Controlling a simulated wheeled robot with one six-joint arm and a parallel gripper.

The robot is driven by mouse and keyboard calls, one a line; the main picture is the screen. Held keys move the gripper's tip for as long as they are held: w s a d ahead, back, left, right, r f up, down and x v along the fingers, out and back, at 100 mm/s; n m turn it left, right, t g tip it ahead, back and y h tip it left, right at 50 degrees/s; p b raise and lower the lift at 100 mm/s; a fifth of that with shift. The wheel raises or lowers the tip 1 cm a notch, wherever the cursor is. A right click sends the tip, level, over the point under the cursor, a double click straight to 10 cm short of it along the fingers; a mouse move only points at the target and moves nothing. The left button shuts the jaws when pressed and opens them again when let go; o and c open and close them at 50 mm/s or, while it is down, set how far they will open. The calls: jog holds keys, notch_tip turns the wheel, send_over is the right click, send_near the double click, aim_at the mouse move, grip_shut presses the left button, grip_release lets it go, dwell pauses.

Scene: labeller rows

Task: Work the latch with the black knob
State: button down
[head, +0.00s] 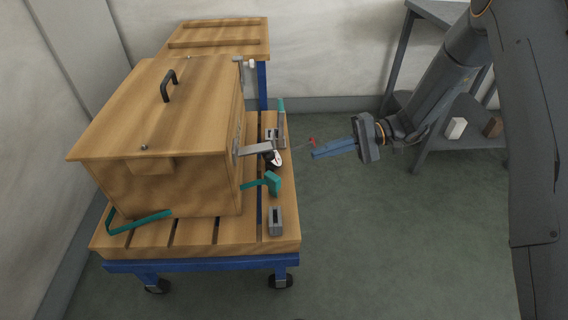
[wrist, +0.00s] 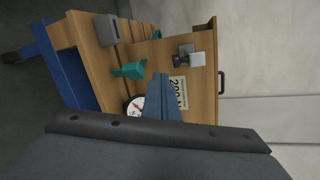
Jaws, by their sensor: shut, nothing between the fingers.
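A wooden box (head: 170,180) with a lid stands on a slatted cart. A silver latch arm (head: 256,148) sticks out from its right side. In the wrist view a pale metal latch piece (wrist: 197,59) on the box side has a small dark part (wrist: 181,60) beside it, which looks like the black knob. The knob is not clear in the head view. My gripper (head: 314,154) is shut and empty, its blue fingers pointing left at the box, apart from the latch. In the wrist view my gripper (wrist: 158,77) covers part of a printed label (wrist: 178,90).
A round white dial (head: 274,158) sits close to the latch arm. Teal pieces (head: 273,183) and a grey block (head: 276,221) lie on the cart (head: 190,248). A grey shelf (head: 460,145) stands at the right. The floor between cart and shelf is clear.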

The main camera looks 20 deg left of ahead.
notch_tip(320, 180, down, 6)
jog(key=m+y+b, duration=0.3)
jog(key=m+y, duration=0.1)
jog(key=m, duration=1.1)
jog(key=s+a+r, duration=0.2)
jog(key=a, duration=0.3)
jog(key=s+a+r, duration=0.2)
jog(key=a, duration=0.3)
